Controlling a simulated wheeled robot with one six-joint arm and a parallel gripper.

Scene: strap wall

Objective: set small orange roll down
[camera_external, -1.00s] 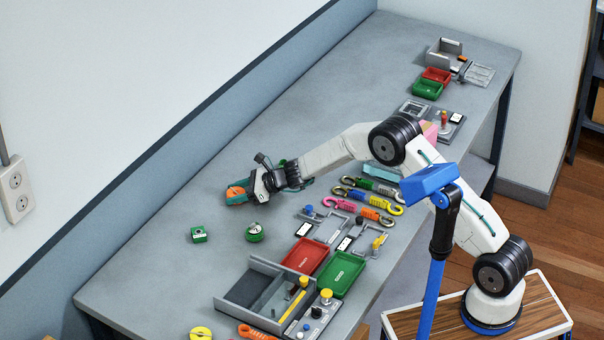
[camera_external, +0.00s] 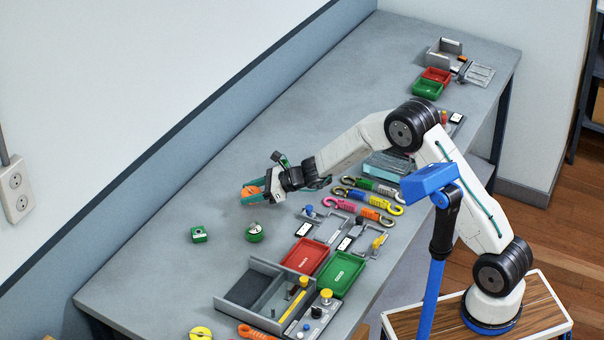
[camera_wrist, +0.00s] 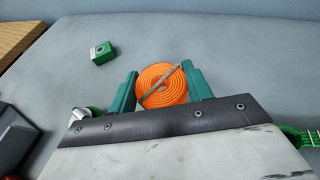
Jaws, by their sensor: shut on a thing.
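The small orange roll (camera_wrist: 163,87) is a flat coiled strap with a thin band across it. My gripper (camera_external: 252,190) is shut on it, with a teal finger on either side of the roll in the wrist view. The roll also shows between the fingertips in the outside view (camera_external: 251,189). My gripper is low over the bare grey bench (camera_external: 165,265), left of the row of coloured straps. I cannot tell whether the roll touches the bench.
A small green block (camera_external: 198,235) and a round green roll (camera_external: 254,233) lie in front of my gripper. Red (camera_external: 305,256) and green (camera_external: 341,274) trays stand nearer the front. Hooked straps (camera_external: 372,200) lie to the right. The bench behind my gripper is clear.

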